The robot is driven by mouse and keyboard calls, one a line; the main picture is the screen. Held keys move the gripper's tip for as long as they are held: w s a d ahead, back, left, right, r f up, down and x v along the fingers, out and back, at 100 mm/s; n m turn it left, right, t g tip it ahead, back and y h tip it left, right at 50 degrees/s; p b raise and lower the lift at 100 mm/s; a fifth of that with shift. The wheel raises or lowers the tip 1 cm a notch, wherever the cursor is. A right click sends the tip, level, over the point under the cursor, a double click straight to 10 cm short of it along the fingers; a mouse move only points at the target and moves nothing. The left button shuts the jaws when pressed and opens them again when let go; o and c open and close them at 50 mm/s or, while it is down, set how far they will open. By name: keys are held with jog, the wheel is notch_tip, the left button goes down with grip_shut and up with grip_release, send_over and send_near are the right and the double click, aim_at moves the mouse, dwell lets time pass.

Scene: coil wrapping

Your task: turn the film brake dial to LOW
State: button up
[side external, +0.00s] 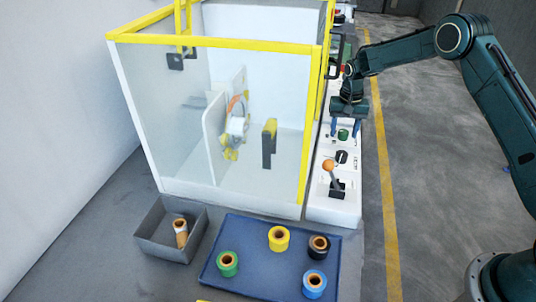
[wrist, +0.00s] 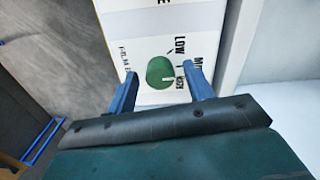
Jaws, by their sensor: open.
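The film brake dial is a green round knob (wrist: 160,72) on the white panel (wrist: 146,48) in the wrist view. Its white mark points right, towards a small, partly legible label; the word LOW is printed above and to the right of the knob. My gripper (wrist: 159,72) is open, with one blue finger on each side of the knob and apparent gaps between. In the side external view the green dial (side external: 343,134) shows between the blue fingers of my gripper (side external: 345,131). I cannot tell whether either finger touches it.
A black dial (side external: 341,156) and an orange-ball lever (side external: 328,166) are nearer on the same panel. A yellow-framed clear enclosure (side external: 312,120) stands close on the left. A blue tray (side external: 250,262) holds several film rolls; a grey bin (side external: 155,248) holds one. Open floor lies right.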

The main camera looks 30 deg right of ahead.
jog(key=c, duration=1)
jog(key=shift+n, duration=0.4)
jog(key=n, duration=1.1)
jog(key=o, duration=1)
